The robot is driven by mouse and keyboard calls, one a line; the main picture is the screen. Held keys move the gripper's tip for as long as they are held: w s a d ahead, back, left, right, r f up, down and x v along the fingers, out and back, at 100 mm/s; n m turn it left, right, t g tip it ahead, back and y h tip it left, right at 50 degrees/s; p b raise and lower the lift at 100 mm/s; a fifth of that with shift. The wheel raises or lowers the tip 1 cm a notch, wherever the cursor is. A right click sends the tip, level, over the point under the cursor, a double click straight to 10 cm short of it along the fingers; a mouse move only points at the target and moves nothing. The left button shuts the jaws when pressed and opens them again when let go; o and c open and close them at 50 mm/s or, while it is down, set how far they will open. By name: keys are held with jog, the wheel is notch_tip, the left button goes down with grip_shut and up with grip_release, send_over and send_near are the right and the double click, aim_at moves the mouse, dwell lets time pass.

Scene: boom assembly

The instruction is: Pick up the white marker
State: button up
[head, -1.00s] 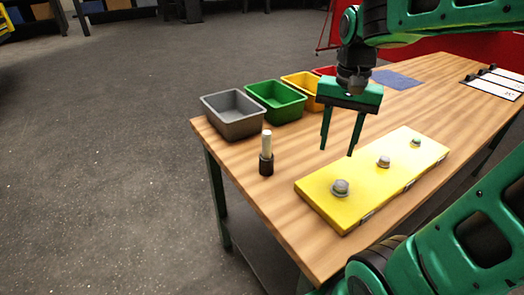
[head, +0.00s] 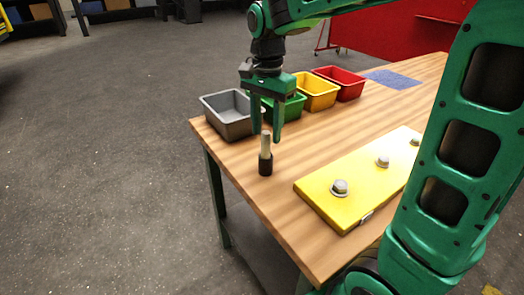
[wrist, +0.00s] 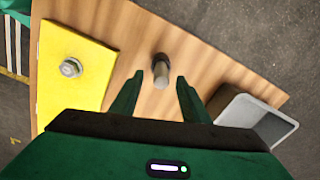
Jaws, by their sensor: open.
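The white marker (head: 266,146) stands upright in a dark holder or base (head: 265,167) near the table's left end. In the wrist view the marker (wrist: 161,74) shows from above, beyond the fingertips and roughly midway between them. My gripper (head: 266,138) points down with its fingers apart, above and close to the marker in the head view. In the wrist view my gripper (wrist: 157,85) is open and empty. The head view does not show clearly whether a finger touches the marker.
A grey bin (head: 229,125), green bin (head: 293,108), yellow bin (head: 318,94) and red bin (head: 342,83) line the table's far edge. A yellow plate (head: 335,195) with bolts lies to the right. Bare wooden table (head: 240,158) surrounds the marker.

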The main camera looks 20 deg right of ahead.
aim_at(266, 143)
jog(key=shift+w+f, duration=0.15)
jog(key=shift+f, duration=2.5)
jog(key=shift+c, duration=0.4)
grip_shut()
